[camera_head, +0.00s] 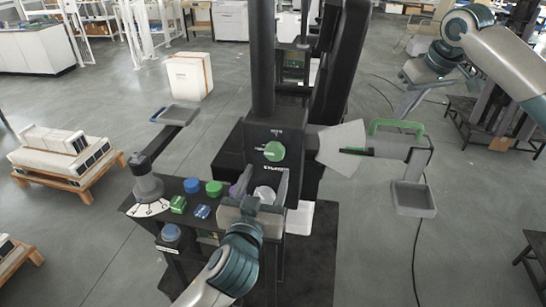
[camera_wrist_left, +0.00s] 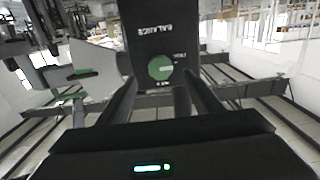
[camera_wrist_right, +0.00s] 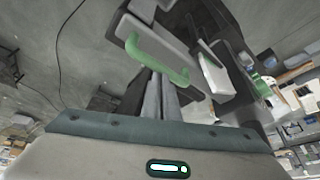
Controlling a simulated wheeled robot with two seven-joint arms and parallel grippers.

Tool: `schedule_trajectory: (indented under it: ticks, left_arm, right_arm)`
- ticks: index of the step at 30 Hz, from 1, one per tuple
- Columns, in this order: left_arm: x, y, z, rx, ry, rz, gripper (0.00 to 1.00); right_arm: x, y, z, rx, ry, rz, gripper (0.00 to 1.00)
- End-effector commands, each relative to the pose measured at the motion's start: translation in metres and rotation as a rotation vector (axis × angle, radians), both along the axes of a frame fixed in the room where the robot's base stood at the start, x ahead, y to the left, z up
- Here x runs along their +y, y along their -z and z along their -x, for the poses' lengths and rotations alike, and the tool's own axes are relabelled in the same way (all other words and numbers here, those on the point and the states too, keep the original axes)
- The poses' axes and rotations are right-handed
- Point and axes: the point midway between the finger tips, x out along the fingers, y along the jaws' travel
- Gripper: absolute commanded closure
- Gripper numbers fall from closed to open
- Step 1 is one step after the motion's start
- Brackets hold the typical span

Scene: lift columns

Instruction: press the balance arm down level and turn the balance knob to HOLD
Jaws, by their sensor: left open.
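The green balance knob (camera_head: 274,151) is on the dark column box; it also shows in the left wrist view (camera_wrist_left: 160,67), a pale mark pointing right there. Its small labels are unreadable. My left gripper (camera_head: 258,183) is open below the knob; its fingers (camera_wrist_left: 165,95) are apart and empty. The balance arm (camera_head: 415,144) extends right from a pale fan-shaped plate (camera_head: 342,146), with a green handle (camera_head: 396,125). My right gripper (camera_head: 407,107) is at the handle; its fingers look together in the right wrist view (camera_wrist_right: 161,88), beside the handle (camera_wrist_right: 158,58). Contact is unclear.
A grey tray (camera_head: 413,199) hangs from the balance arm's end. Left of the column are a lever dial (camera_head: 150,208), blue and green buttons (camera_head: 203,188) and another tray (camera_head: 178,115). A white box (camera_head: 189,75) and a loaded pallet (camera_head: 66,156) stand on the floor.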

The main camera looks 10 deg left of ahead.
Motion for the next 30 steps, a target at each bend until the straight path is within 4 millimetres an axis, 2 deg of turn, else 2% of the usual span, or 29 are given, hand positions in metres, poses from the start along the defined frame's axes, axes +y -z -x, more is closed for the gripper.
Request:
schedule_trajectory:
  ticks: [9,15,28,30]
  left_arm:
    - [0.001,-0.001,-0.054,-0.001,-0.001,-0.003,0.41]
    - [0.0,0.0,-0.075,0.0,-0.001,-0.002,0.41]
    - [0.0,0.0,-0.081,0.0,0.0,0.0,0.41]
    - [0.0,0.0,-0.081,0.0,0.0,0.0,0.57]
  right_arm:
    - [0.0,0.002,0.0,0.003,0.0,0.001,1.0]
    - [0.0,0.002,0.0,0.003,0.0,0.001,1.0]
    - [0.0,0.002,0.0,0.003,0.0,0.001,1.0]
    - [0.0,0.002,0.0,0.003,0.0,0.001,1.0]
